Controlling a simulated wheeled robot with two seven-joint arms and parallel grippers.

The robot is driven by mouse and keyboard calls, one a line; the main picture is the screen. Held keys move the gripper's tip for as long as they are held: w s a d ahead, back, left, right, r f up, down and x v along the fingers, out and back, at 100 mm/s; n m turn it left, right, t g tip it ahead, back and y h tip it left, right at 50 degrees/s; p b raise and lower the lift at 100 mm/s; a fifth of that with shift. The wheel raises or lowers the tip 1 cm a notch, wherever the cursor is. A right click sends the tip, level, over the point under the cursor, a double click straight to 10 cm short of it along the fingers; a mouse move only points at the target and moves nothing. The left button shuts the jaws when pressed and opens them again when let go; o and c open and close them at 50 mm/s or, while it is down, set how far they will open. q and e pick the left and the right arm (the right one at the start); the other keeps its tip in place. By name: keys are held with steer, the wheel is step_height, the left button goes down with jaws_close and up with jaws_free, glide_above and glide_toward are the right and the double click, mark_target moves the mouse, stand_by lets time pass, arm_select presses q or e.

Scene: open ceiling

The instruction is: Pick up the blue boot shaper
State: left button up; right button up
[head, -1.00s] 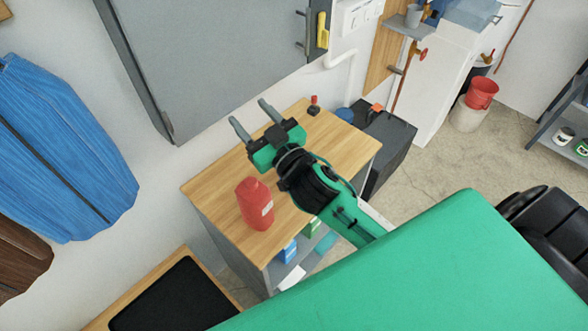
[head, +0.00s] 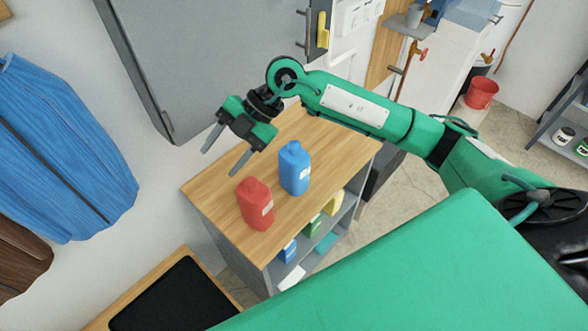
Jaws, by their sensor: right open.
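A blue bottle-shaped object (head: 294,170) with a small white label stands upright on the wooden top of a cabinet (head: 325,148). I take it as the blue boot shaper, but its shape does not make this certain. My right gripper (head: 220,162) is open and empty, with its two grey fingers apart and pointing down-left. It is to the left of the blue object in the picture and apart from it. My left gripper is not in view.
A red bottle-shaped object (head: 256,204) stands close to the blue one, at lower left. Shelves below hold blue, green and yellow items. A grey wall cabinet (head: 215,50) hangs behind my right gripper. The blue garment (head: 62,150) hangs at left.

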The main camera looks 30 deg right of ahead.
steer(key=w+d+f+m+h, duration=0.1)
steer(key=w+d+m+h, duration=0.15)
steer(key=d+h, duration=0.4)
steer(key=r+m+h, duration=0.1)
steer(key=m+h, duration=0.2)
steer(key=h, duration=0.1)
glide_above(294, 143)
steer(key=shift+t+y, duration=0.25)
steer(key=shift+t, duration=0.15)
steer(key=f+p, duration=0.1)
steer(key=f, duration=0.3)
steer(key=f+p, duration=0.1)
steer(key=f, duration=0.2)
steer(key=shift+s+d+f+p, duration=0.15)
steer(key=shift+s+f+p, duration=0.05)
steer(key=shift+f+p, duration=0.5)
steer(key=shift+f, duration=0.1)
steer(key=f+p, duration=0.1)
steer(key=f, duration=0.1)
steer(key=f+p, duration=0.1)
steer(key=f, duration=0.1)
steer(key=shift+w+a, duration=0.1)
steer(key=shift+a, duration=0.1)
steer(key=shift+f, duration=0.35)
jaws_close()
